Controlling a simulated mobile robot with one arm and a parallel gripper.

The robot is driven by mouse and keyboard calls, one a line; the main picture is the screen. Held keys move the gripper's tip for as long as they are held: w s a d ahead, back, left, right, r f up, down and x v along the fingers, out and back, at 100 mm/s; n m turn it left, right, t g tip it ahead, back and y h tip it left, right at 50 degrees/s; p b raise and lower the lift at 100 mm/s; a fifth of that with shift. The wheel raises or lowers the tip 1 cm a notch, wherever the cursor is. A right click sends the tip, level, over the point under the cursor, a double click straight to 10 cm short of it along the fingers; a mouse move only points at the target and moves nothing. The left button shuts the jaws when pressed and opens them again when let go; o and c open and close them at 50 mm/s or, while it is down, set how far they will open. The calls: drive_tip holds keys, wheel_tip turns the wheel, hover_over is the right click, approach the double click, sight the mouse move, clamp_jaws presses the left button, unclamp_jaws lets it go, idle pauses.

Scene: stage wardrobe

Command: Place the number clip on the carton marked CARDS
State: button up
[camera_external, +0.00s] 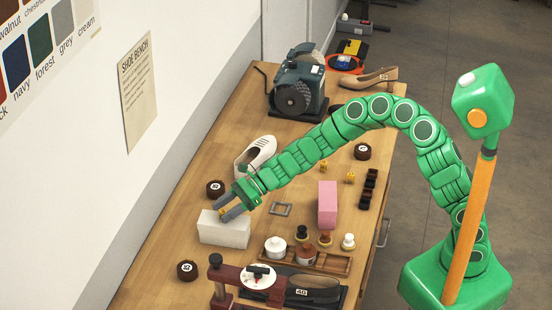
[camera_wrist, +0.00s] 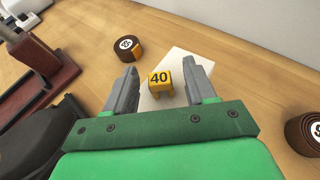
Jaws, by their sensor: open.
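A yellow number clip marked 40 (camera_wrist: 160,80) stands upright on top of a white carton (camera_wrist: 178,60) in the wrist view. In the external view the white carton (camera_external: 224,232) lies on the bench, and a bit of the yellow clip (camera_external: 222,212) shows at the fingertips. My gripper (camera_external: 228,207) is open just above the carton. In the wrist view its fingers (camera_wrist: 160,70) are on either side of the clip, with gaps visible. No lettering on the white carton is readable. A pink carton (camera_external: 327,205) stands to the right, also without readable lettering.
Two more yellow clips (camera_external: 351,178) sit farther back. Dark numbered rolls (camera_external: 187,270) lie near the white carton. A white shoe (camera_external: 256,156) is behind my gripper. A tray of jars (camera_external: 305,258) and a red-brown clamp stand (camera_external: 250,285) are in front.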

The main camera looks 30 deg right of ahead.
drive_tip(key=v, duration=1)
drive_tip(key=shift+d+r, duration=0.2)
drive_tip(key=shift+d, duration=0.05)
